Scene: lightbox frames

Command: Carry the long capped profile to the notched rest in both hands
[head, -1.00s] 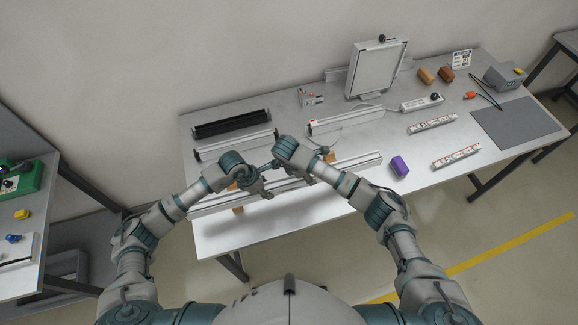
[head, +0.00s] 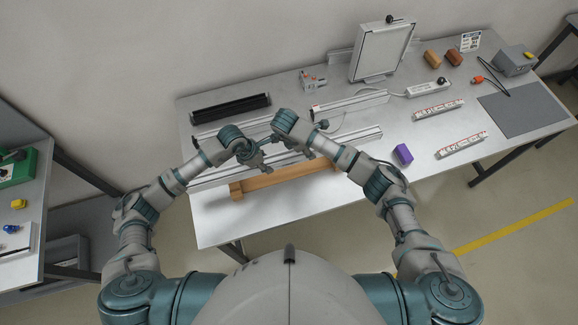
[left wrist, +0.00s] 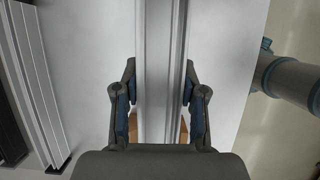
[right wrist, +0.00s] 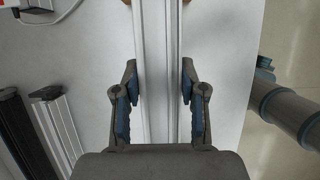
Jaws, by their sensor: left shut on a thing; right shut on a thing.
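The long silver profile (head: 355,139) runs slantwise across the table in the head view, held near its middle by both hands. My left gripper (head: 262,164) is shut on it; the left wrist view shows the profile (left wrist: 160,50) between the fingers. My right gripper (head: 310,152) is shut on it further right; the right wrist view shows the profile (right wrist: 158,50) between the fingers. The wooden rest (head: 285,179) shows on the near side of the profile, roughly parallel to it. Wood also shows beside the profile in the left wrist view (left wrist: 184,130). Its notches are not clear.
Other profiles (head: 350,105) and a black bar (head: 230,107) lie behind. A purple block (head: 402,155) and striped pieces (head: 461,144) lie to the right. A framed panel (head: 383,52) stands at the back. The front table strip is clear.

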